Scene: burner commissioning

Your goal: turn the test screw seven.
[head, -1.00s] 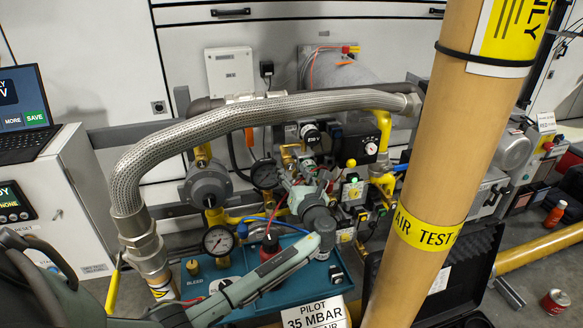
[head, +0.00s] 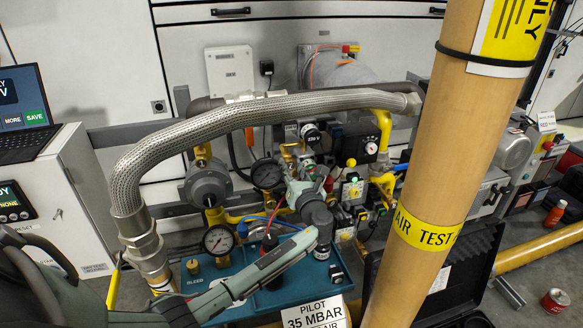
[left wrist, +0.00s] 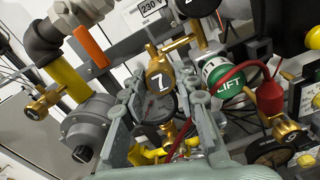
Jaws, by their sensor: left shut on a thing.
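Test screw seven is a brass fitting marked with a white 7 on black (left wrist: 159,80), near the middle of the left wrist view. My left gripper (left wrist: 163,86) has one finger on each side of it and is shut on it. In the head view my left arm comes in from the lower left, and the left gripper (head: 302,187) reaches into the pipework; the screw and fingertips are hard to make out there. My right gripper is not in view.
A braided hose (head: 230,122) arches over the pipework. A thick tan pipe (head: 432,165) stands close on the right. A green-collared LIFT part (left wrist: 224,77) with a red tube sits right of the fingers. A grey regulator (left wrist: 88,127) is to their left. A pressure gauge (head: 217,240) stands near my forearm.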

